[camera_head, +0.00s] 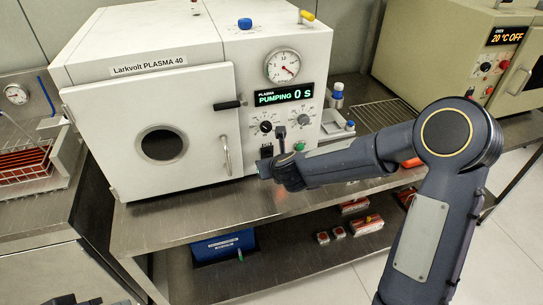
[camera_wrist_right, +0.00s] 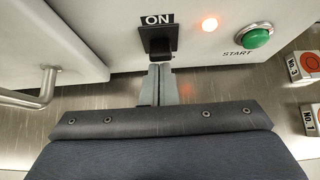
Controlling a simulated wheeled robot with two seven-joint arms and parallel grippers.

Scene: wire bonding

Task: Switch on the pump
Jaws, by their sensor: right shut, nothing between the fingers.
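The white plasma machine (camera_head: 205,95) stands on the steel bench with its door shut. Its display (camera_head: 284,96) reads "PUMPING 0 S". In the right wrist view the black pump switch (camera_wrist_right: 158,40) on the front panel shows the label "ON", and an orange lamp (camera_wrist_right: 209,24) glows beside it. My right gripper (camera_head: 264,168) is at the lower front panel. Its fingers (camera_wrist_right: 160,78) are shut and empty, with their tips right at the switch's lower edge; I cannot tell whether they touch. A dark part of my left gripper (camera_head: 72,300) barely shows at the bottom edge.
The green START button (camera_wrist_right: 256,38) is to the right of the lamp. The door handle (camera_head: 225,155) stands out left of my right gripper. A beige oven (camera_head: 470,50) stands at the right.

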